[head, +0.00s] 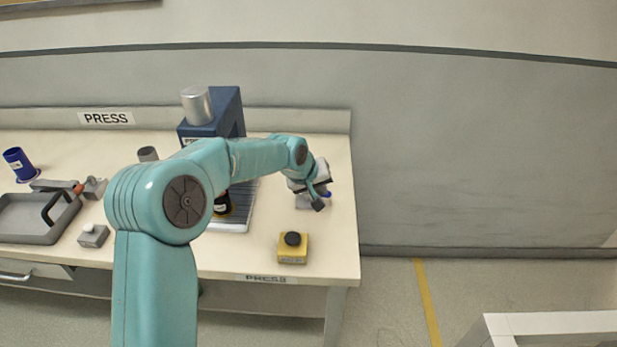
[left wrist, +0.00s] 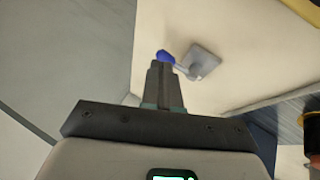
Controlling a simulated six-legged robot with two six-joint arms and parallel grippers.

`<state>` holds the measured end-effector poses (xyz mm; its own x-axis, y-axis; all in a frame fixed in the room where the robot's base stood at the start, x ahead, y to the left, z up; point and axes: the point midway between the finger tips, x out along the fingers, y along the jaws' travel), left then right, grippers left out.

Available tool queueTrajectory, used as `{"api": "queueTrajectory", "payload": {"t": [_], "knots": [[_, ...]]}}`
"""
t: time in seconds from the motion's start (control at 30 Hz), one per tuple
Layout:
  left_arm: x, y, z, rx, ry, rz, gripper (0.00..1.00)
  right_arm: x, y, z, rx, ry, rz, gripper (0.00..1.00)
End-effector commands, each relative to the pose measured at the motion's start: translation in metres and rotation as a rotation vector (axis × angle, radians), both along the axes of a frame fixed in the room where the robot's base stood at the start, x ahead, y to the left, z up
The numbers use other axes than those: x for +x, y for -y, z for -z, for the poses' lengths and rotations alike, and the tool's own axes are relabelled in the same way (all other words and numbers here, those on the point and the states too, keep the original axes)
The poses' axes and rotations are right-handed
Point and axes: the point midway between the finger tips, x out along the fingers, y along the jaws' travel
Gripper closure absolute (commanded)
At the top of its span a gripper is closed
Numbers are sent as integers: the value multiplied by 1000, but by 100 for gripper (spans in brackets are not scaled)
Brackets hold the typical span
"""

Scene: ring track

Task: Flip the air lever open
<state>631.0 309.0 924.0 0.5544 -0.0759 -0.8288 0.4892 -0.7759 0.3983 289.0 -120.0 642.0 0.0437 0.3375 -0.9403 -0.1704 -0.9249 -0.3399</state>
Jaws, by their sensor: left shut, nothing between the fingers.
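The air lever shows in the left wrist view as a grey square base (left wrist: 204,59) with a short pale arm and a blue grip (left wrist: 165,57). The arm lies out to the left, with the grip past the base's edge. My left gripper (left wrist: 162,68) is shut and empty, its fingertips right at the blue grip; I cannot tell whether they touch it. In the head view my left gripper (head: 322,190) is at the right end of the bench. My right gripper is not in view.
The bench (head: 335,240) holds a blue press (head: 225,112) with a silver cylinder, partly behind my arm. A yellow box with a black button (head: 292,248) stands at the front edge. A grey tray (head: 30,235) lies at the left.

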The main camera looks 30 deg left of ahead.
Motion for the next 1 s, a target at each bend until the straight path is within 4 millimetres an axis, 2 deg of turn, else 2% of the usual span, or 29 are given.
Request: {"api": "queueTrajectory", "payload": {"t": [0.2, 0.4, 0.6, 1.0], "knots": [[-30, -3, -44, 0, 1, 0, 100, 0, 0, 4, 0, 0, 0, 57], [-49, -6, -72, 0, -1, 0, 100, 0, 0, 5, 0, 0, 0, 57], [-57, -7, -81, -1, -4, 1, 100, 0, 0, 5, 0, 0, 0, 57], [-57, -7, -81, -1, -5, 1, 100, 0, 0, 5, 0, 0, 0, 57]]}}
